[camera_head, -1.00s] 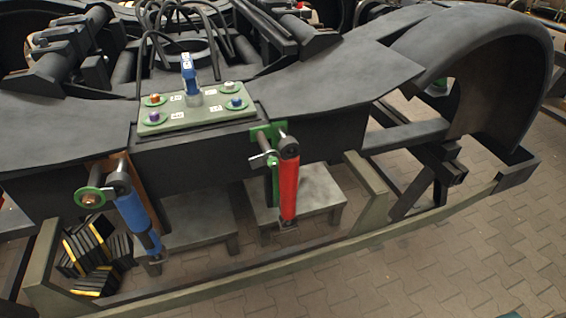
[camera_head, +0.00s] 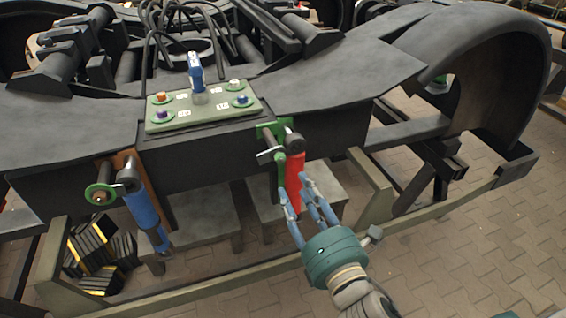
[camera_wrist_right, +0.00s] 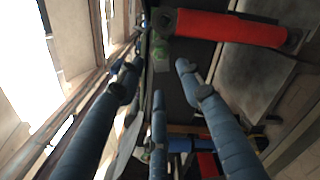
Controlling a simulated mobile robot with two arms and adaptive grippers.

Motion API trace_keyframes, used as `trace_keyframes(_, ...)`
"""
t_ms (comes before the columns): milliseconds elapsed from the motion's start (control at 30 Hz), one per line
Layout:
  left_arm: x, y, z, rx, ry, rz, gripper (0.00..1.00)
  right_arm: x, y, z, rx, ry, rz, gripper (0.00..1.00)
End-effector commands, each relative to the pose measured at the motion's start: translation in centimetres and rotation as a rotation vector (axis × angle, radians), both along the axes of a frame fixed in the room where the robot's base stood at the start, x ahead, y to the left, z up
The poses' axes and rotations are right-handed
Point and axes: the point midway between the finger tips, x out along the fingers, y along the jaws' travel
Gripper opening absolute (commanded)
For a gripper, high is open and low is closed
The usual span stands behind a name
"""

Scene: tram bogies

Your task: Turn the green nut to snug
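A small green part that looks like the green nut (camera_head: 280,157) sits beside the top of the red damper (camera_head: 295,170), below a green bracket (camera_head: 274,130). I cannot make out its faces. A small green block (camera_wrist_right: 162,60) shows beside the red damper (camera_wrist_right: 225,28) in the right wrist view; I cannot tell if it is the nut. My right gripper (camera_head: 298,192) has its fingers spread and empty, in front of the red damper and just below the green part. The wrist view also shows the fingers (camera_wrist_right: 160,90) apart. My left gripper is not in view.
A grey-green plate (camera_head: 205,117) carries orange, purple, white and blue nuts on green washers, with a blue tool (camera_head: 195,70) standing on it. A blue damper (camera_head: 142,208) hangs at left. A frame rail (camera_head: 215,290) runs along the front; paved floor (camera_head: 450,240) lies beyond.

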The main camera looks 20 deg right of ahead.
Motion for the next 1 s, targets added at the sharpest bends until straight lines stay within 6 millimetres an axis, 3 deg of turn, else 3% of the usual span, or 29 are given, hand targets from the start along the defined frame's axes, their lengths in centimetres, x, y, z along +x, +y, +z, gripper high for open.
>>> trace_keyframes(500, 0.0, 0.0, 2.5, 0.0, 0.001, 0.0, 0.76, 8.8, 0.3, 0.2, 0.004, 0.0, 0.0, 0.37)
trace_keyframes(700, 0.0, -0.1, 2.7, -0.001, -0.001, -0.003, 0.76, 10.1, 0.4, 0.0, 0.004, 0.002, 0.0, 0.37)
trace_keyframes(967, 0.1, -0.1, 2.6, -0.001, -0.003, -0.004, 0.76, 10.2, 0.4, 0.0, 0.005, 0.002, 0.001, 0.37)
trace_keyframes(1000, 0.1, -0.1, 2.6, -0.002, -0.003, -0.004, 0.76, 10.2, 0.4, 0.0, 0.005, 0.002, 0.001, 0.31)
